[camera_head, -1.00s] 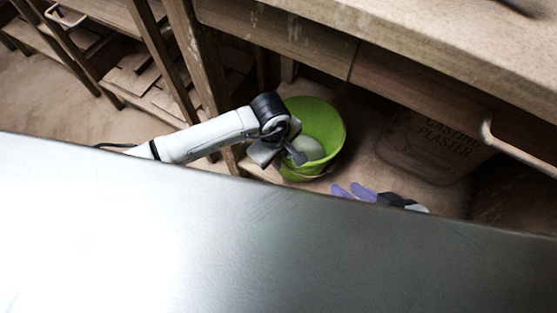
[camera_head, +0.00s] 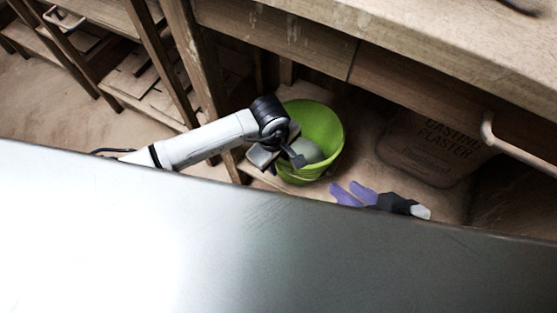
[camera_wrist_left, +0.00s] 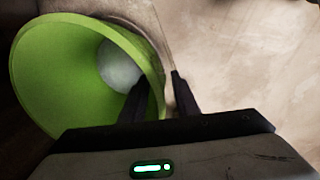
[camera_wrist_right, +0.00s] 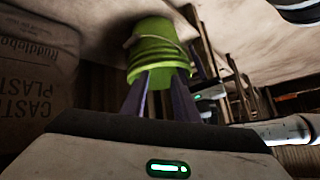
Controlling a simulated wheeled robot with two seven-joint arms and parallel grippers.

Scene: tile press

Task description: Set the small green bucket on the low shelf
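The small green bucket (camera_head: 322,128) stands on a pale low surface, the low shelf (camera_head: 446,196), under the bench. A pale grey rounded lump (camera_wrist_left: 120,68) lies inside it. My left gripper (camera_head: 292,152) is at the bucket's near rim. In the left wrist view, one dark finger is inside the bucket and the other outside, with the rim between and gaps beside it. My right gripper (camera_head: 352,193), with purple fingers, is open and empty, to the right of and apart from the bucket. The right wrist view shows the bucket (camera_wrist_right: 157,50) inverted, its base against the pale surface.
A casting plaster bag (camera_head: 430,150) lies right of the bucket. Bench drawers and a thick worktop (camera_head: 430,35) overhang the space. A wooden post (camera_head: 200,70) stands left. A large smooth grey surface (camera_head: 200,240) hides the lower foreground.

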